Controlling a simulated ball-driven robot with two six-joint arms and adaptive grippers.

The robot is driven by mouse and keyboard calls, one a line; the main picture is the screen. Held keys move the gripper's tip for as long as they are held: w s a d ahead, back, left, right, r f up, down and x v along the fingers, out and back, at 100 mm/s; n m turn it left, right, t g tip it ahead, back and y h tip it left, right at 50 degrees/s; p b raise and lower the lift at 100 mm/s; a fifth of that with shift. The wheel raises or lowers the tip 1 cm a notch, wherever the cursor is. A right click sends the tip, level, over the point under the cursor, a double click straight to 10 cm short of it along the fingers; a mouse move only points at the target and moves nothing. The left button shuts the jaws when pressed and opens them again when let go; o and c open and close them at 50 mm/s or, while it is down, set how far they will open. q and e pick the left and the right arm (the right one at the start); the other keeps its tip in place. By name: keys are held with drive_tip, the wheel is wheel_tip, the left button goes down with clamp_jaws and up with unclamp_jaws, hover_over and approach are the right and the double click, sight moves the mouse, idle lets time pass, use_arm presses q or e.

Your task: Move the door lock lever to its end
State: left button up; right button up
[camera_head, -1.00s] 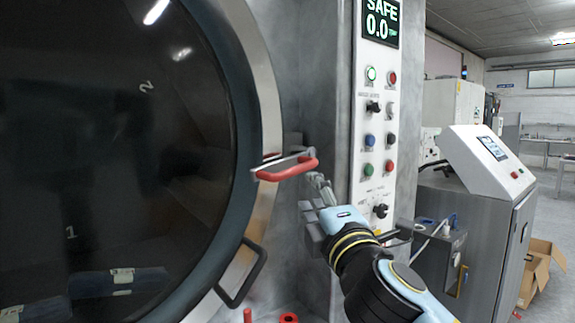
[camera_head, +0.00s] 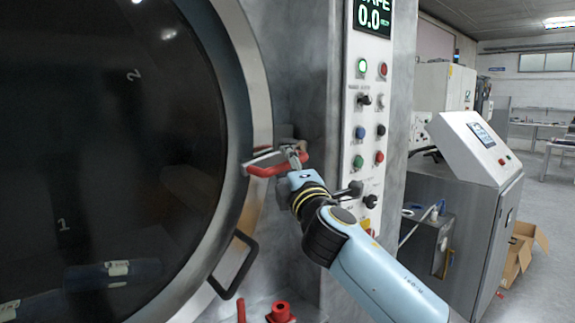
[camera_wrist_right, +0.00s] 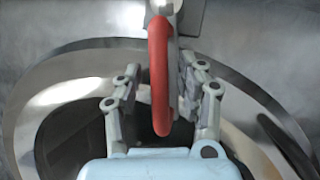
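The door lock lever (camera_head: 268,168) is a red handle on a metal bracket at the right edge of the round door (camera_head: 262,100). It points left and slightly down in the head view. My right gripper (camera_head: 295,158) is at the lever's right part, coming from below right. In the right wrist view the red lever (camera_wrist_right: 159,85) stands between the two fingers of my right gripper (camera_wrist_right: 158,78). The fingers are spread, with a gap on the left side and a smaller one on the right. My left gripper is not in view.
A black door handle (camera_head: 238,265) sits below the lever. A control panel (camera_head: 369,130) with buttons and knobs stands close to the right of my gripper. Red fittings (camera_head: 281,312) show at the bottom. A grey console (camera_head: 465,150) stands farther right.

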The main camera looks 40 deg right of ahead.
clamp_jaws()
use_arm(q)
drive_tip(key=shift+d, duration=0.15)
